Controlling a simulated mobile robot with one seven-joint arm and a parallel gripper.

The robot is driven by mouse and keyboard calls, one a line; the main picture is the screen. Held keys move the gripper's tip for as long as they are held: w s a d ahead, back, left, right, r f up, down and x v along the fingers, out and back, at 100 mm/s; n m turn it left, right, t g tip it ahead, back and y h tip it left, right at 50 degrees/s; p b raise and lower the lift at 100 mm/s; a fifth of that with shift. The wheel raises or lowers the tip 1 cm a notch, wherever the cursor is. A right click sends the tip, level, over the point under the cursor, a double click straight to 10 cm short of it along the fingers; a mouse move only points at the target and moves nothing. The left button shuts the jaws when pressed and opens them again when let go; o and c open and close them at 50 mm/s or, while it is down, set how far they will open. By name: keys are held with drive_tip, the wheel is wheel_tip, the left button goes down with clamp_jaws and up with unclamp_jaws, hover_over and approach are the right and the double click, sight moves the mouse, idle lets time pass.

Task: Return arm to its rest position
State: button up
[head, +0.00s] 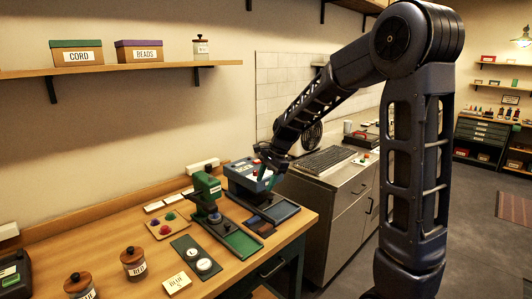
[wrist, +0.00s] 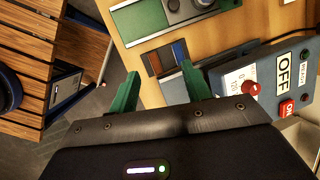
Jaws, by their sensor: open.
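My gripper (head: 266,172) hangs over the right part of the wooden table, in front of the blue-grey machine box (head: 240,172). In the wrist view its two green fingers (wrist: 160,82) stand wide apart, with nothing held between them. My arm reaches down to the gripper from the upper right in the head view. I cannot tell how far the fingertips are from the box.
A green press (head: 207,192) stands left of the gripper. A shelf (head: 120,70) with boxes hangs above. A metal counter (head: 330,178) stands behind.

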drive_tip(key=s+d+r+n+t+h, duration=0.1)
drive_tip(key=s+d+r+n, duration=0.2)
drive_tip(key=s+d, duration=0.4)
drive_tip(key=s+d+r+n+t+h, duration=0.1)
drive_tip(key=s+d+r+n+t, duration=0.1)
drive_tip(key=s+d, duration=0.6)
drive_tip(key=s+d+r+n+t+h, duration=0.2)
drive_tip(key=s+d+r+n, duration=0.2)
drive_tip(key=d, duration=0.9)
drive_tip(key=s+n, duration=0.1)
drive_tip(key=s, duration=0.2)
drive_tip(key=shift+s+d, duration=0.4)
